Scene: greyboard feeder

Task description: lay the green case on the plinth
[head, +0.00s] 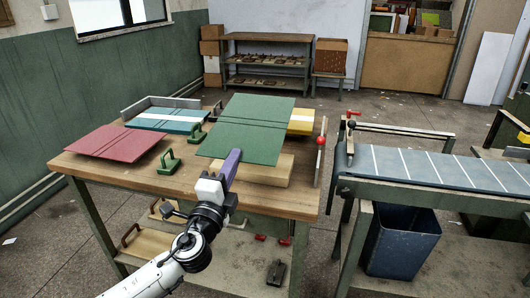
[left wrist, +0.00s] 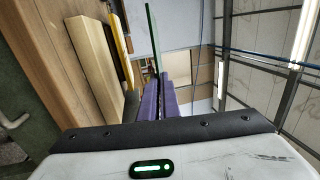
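The green case (head: 250,130) is a flat, opened-out board with darker lines across its middle. My left gripper (head: 231,163), with purple fingers, is shut on its near edge. In the left wrist view the green case (left wrist: 153,35) shows edge-on as a thin strip running between the purple fingers (left wrist: 160,98). The plinth (head: 267,172) is a pale wooden block on the bench, under the case and partly hidden by it. In the left wrist view, the plinth (left wrist: 95,50) stands apart from the case, with a gap between them. My right gripper is out of view.
On the wooden bench (head: 100,169) lie a red case (head: 115,141), a blue-and-white case (head: 165,119) and a yellow-and-white one (head: 301,122), partly hidden. Green handled blocks (head: 170,163) stand left of the plinth. A grey conveyor (head: 430,168) and a blue bin (head: 403,243) are at right.

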